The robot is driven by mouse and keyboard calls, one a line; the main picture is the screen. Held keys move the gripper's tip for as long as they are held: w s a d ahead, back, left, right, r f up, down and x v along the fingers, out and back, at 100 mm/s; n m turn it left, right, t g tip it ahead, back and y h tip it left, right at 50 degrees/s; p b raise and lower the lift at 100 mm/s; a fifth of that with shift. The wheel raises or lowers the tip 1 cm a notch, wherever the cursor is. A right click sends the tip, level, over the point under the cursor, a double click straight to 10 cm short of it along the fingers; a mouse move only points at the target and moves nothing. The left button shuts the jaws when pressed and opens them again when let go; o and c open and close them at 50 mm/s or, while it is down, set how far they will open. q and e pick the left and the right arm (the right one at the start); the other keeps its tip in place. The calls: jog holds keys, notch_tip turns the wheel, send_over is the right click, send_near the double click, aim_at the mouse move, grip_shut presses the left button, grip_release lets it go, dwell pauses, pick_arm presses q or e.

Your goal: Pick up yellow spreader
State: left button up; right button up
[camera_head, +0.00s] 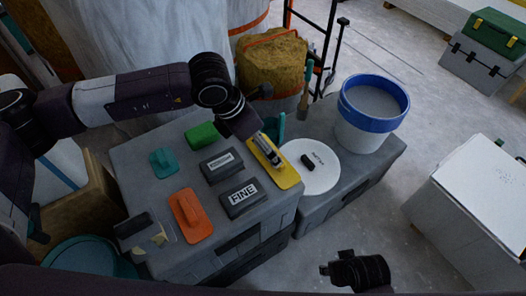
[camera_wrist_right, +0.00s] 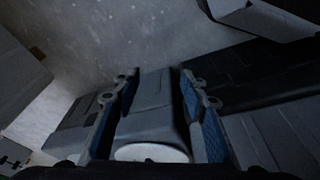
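The yellow spreader (camera_head: 288,180) lies flat near the right edge of the grey block top in the head view. My left gripper (camera_head: 272,157) is directly over it, pointing down at its middle and hiding its handle. I cannot tell whether the fingers are closed around the handle or apart from it. My right gripper (camera_head: 330,270) is low at the front, away from the spreader. In the right wrist view its two blue-padded fingers (camera_wrist_right: 160,115) are wide apart with nothing between them.
On the same grey block (camera_head: 150,200) lie an orange float (camera_head: 188,214), a green block (camera_head: 202,134), a teal tool (camera_head: 163,162) and two dark sanding blocks (camera_head: 240,197). To the right are a white lid (camera_head: 318,178) and a blue-rimmed bucket (camera_head: 365,132).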

pick_arm(q)
jog(key=shift+w+d+f, duration=0.1)
jog(key=shift+f, duration=0.3)
jog(key=x, duration=0.5)
jog(key=shift+w+d+f, duration=0.1)
jog(key=shift+w+d, duration=0.05)
jog(key=shift+d, duration=0.3)
jog(key=shift+w+d+f, duration=0.15)
jog(key=shift+d+f, duration=0.05)
jog(key=shift+f, duration=0.3)
pick_arm(e)
notch_tip(320, 180, up, 3)
jog(key=shift+d+f, duration=0.1)
jog(key=shift+f, duration=0.05)
pick_arm(q)
jog(key=shift+c, duration=0.6)
jog(key=c, duration=1.2)
jog(key=shift+r, duration=0.6)
notch_tip(320, 180, up, 19)
jog(key=p, duration=0.1)
pick_arm(e)
notch_tip(320, 180, down, 6)
jog(key=s, duration=0.1)
